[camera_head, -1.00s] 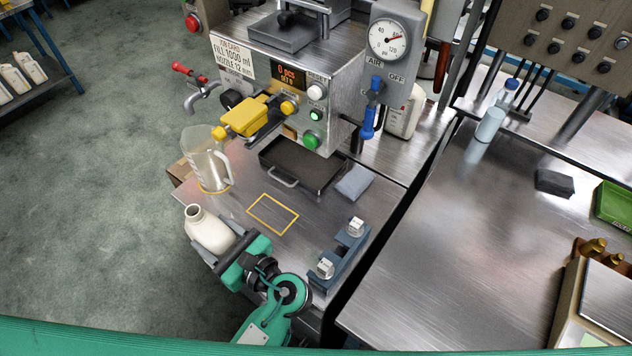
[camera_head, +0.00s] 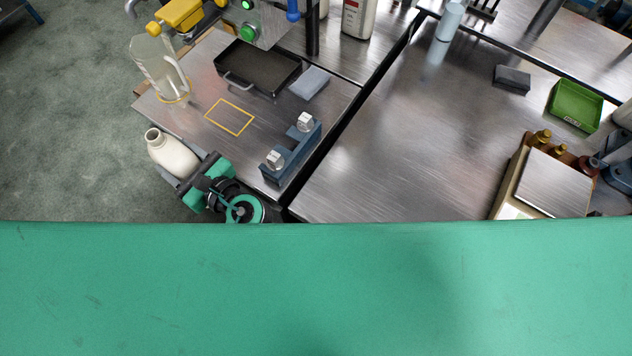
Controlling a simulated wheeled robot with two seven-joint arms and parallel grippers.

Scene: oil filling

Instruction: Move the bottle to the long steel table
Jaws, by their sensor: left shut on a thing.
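The cream bottle (camera_head: 172,153) has an open neck and tilts toward the upper left. My left gripper (camera_head: 190,173) is shut on its lower part, at the left front edge of the small filling table (camera_head: 205,130); I cannot tell whether the bottle touches the table. The long steel table (camera_head: 385,150) lies to the right, across a dark gap, with a wide bare surface. My right gripper is not in view.
A blue block with two caps (camera_head: 291,152) stands at the filling table's right front. A clear jug (camera_head: 160,70), a black tray (camera_head: 258,66) and a yellow outlined rectangle (camera_head: 229,117) are behind. A scale (camera_head: 553,180), a green tray (camera_head: 575,106) and a dark block (camera_head: 512,78) are on the long table.

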